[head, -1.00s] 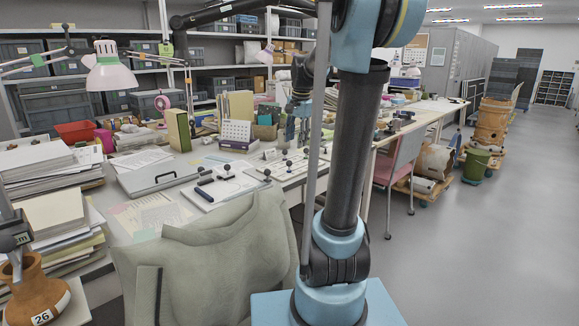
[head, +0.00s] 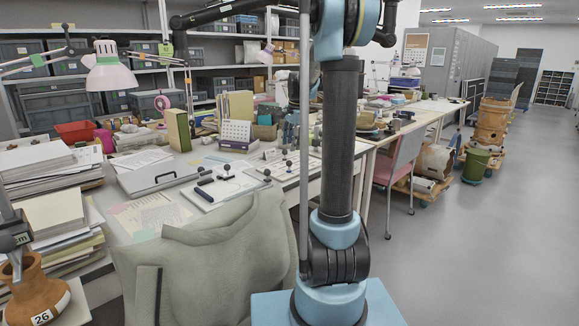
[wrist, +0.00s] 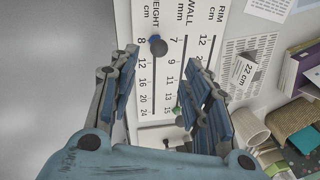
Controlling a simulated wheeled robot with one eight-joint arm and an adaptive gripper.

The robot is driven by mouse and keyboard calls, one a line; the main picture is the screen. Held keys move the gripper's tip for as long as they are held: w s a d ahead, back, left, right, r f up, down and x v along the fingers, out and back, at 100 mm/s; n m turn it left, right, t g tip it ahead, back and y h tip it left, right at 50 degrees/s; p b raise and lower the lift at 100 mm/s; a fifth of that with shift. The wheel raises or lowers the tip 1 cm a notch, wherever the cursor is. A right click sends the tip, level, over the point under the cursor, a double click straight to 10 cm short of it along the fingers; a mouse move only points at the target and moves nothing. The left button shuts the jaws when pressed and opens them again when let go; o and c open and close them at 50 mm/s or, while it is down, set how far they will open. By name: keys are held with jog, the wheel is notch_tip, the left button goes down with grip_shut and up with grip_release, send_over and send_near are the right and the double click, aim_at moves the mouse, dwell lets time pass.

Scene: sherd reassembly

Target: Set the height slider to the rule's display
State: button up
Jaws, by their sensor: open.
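In the wrist view, the white slider board (wrist: 195,20) has printed columns for height, wall and rim. The height slider's dark round knob (wrist: 158,46) stands beside the 8 at the top of the height scale. My gripper (wrist: 161,60) is open, its blue-and-black fingers on either side of the height column, with nothing held between them.
A clay vessel tagged 26 (head: 38,295) stands at the lower left. A pale padded form (head: 215,265) is in front of the desk. In the wrist view, a white cup (wrist: 250,125) and a card marked 22 cm (wrist: 242,70) lie right of the board. Grey floor is clear at right.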

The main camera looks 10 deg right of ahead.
aim_at(288, 163)
jog(key=f, duration=0.3)
jog(key=w+f, duration=0.1)
jog(key=f, duration=0.3)
jog(key=w+a+f, duration=0.1)
jog(key=f, duration=0.2)
jog(key=shift+f, duration=0.4)
grip_shut()
